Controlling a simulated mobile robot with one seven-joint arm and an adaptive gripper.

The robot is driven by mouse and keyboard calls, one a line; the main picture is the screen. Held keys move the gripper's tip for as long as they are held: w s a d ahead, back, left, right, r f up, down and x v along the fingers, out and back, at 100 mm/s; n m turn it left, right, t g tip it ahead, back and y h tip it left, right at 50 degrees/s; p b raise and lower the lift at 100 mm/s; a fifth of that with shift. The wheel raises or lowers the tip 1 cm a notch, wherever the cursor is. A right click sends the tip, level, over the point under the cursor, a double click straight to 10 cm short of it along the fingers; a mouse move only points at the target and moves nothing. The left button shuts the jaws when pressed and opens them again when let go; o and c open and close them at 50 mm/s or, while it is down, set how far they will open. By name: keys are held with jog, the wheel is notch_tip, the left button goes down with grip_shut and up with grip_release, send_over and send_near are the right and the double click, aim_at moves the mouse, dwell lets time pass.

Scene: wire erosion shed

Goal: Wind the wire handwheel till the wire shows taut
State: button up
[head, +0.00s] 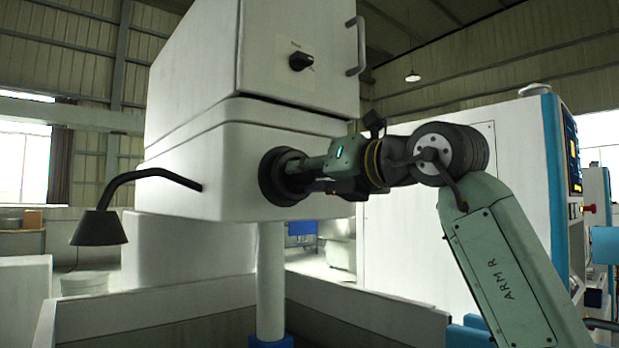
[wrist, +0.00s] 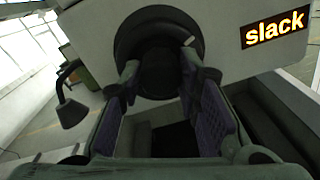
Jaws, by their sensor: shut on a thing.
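The black wire handwheel (head: 279,177) sits on the front of the white machine head (head: 215,160). My gripper (head: 308,176) reaches it from the right and is shut on it. In the wrist view, the two fingers of my gripper (wrist: 160,85) are on either side of the dark hub of the handwheel (wrist: 152,38). The fingertips partly hide the hub, and the exact contact is dark. A display (wrist: 274,27) on the machine, to the right of the wheel in the wrist view, reads "slack" in yellow letters.
A black lamp (head: 98,226) on a bent arm sticks out left of the handwheel. A black knob (head: 300,61) and a handle (head: 356,45) are on the upper housing. A white column (head: 270,280) stands below the head, with tank walls (head: 160,325) around it.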

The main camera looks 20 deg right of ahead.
jog(key=shift+m, duration=0.8)
jog(key=o, duration=1.1)
jog(key=shift+o, duration=0.2)
jog(key=v, duration=1.2)
